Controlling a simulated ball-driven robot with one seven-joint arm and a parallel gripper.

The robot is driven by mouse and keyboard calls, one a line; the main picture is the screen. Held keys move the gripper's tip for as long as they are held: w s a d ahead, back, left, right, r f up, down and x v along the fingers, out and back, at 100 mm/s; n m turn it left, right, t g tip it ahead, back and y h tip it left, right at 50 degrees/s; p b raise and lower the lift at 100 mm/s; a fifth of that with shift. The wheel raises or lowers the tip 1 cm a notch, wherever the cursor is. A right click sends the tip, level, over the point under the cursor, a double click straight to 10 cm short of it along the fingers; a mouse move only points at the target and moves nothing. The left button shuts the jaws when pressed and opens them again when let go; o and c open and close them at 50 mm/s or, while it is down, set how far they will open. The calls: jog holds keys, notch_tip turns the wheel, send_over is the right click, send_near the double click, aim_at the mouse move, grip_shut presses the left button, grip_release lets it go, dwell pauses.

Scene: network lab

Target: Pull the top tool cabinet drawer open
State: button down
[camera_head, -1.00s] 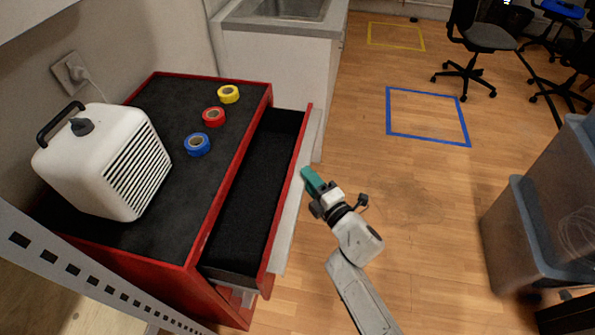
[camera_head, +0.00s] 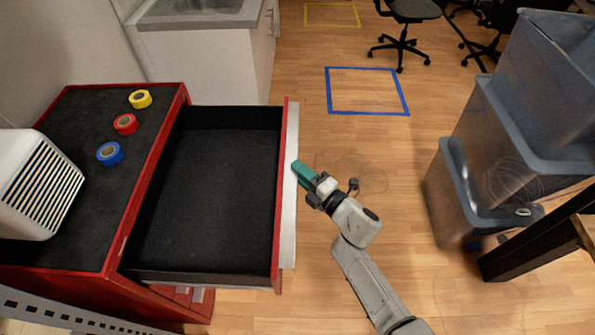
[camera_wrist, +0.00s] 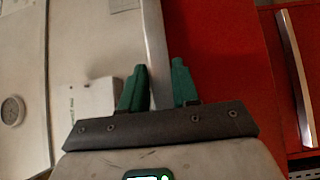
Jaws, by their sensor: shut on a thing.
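The red tool cabinet (camera_head: 113,255) stands at the left in the head view, with a black top. Its top drawer (camera_head: 210,190) is pulled well out to the right, and its black inside is bare. A pale metal handle strip (camera_head: 289,225) runs along the drawer's front. My gripper (camera_head: 297,168) is at this strip, around the middle of the front. In the wrist view, my gripper's green fingers (camera_wrist: 160,88) stand either side of the pale handle edge, shut on it. The red front face shows at the right there. The exact contact is partly hidden in the head view.
Yellow tape (camera_head: 140,99), red tape (camera_head: 125,124), blue tape (camera_head: 110,154) and a white heater (camera_head: 38,185) sit on the cabinet top. Stacked grey bins (camera_head: 455,190) stand at the right. Wooden floor between the drawer and the bins is mostly clear. A sink counter (camera_head: 200,50) is behind.

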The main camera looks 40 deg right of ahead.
jog(key=shift+s+f, duration=0.15)
jog(key=shift+f, duration=0.3)
jog(key=c, duration=1.1)
grip_release()
jog(key=shift+o, duration=0.5)
jog(key=shift+r, duration=0.15)
jog(key=s+d+b, duration=0.1)
jog(key=s, duration=0.9)
jog(key=shift+s+d, duration=0.25)
jog(key=shift+d, duration=0.05)
jog(key=shift+d, duration=0.1)
